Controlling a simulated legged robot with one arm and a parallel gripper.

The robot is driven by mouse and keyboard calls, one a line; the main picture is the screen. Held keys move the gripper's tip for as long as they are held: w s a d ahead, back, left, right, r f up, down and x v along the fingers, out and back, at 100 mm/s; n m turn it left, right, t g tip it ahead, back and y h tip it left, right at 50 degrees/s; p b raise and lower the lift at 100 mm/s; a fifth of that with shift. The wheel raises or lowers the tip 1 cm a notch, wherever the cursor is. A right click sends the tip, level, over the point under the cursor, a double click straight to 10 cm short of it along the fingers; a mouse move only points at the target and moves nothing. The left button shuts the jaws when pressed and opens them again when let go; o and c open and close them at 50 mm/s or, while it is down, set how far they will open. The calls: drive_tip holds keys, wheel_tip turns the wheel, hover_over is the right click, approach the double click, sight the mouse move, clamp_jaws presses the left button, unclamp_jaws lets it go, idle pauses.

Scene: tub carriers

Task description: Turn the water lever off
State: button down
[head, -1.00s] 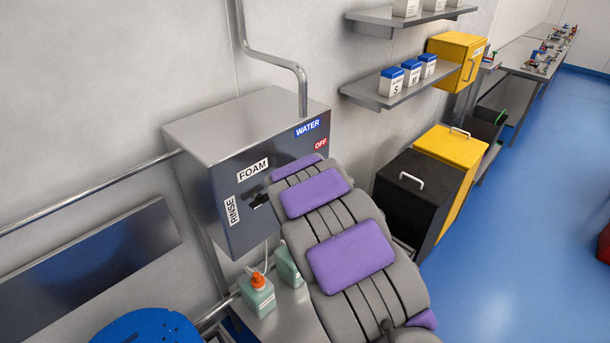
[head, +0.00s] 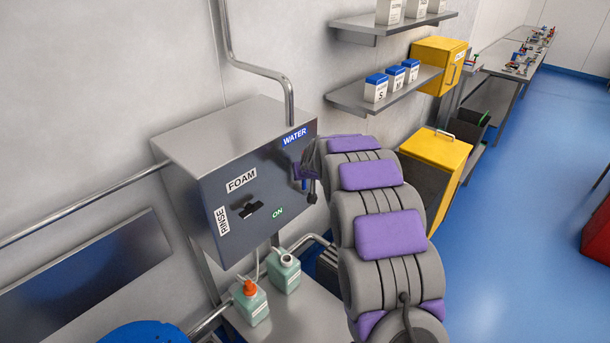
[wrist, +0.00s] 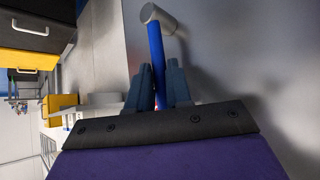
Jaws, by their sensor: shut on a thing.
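The blue water lever (wrist: 156,45) runs from a grey round pivot (wrist: 160,19) on the panel in the wrist view. My gripper (wrist: 158,92) is shut on it, with one dark finger on each side. In the head view my gripper (head: 308,184) is at the right part of the grey control box's (head: 235,195) front, below the blue WATER label (head: 294,137). My arm and gripper hide most of the lever there. A green ON label (head: 277,212) shows to the lower left of my gripper. The OFF label is hidden in the head view.
The box front also has FOAM (head: 242,181) and RINSE (head: 222,221) labels and a dark handle (head: 250,210). Two green bottles (head: 286,272) stand on a steel bench below. Shelves (head: 385,92) and yellow bins (head: 435,155) are at the right. Blue floor (head: 510,190) is open.

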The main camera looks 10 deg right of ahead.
drive_tip(key=shift+w+r, duration=0.2)
drive_tip(key=shift+r, duration=0.15)
drive_tip(key=c, duration=1.4)
unclamp_jaws()
drive_tip(key=shift+w+f, duration=0.25)
drive_tip(key=shift+f, duration=0.05)
drive_tip(key=shift+s+r, duration=0.15)
drive_tip(key=shift+s, duration=0.1)
drive_tip(key=v, duration=1.7)
drive_tip(key=shift+a, duration=0.1)
drive_tip(key=shift+s, duration=0.1)
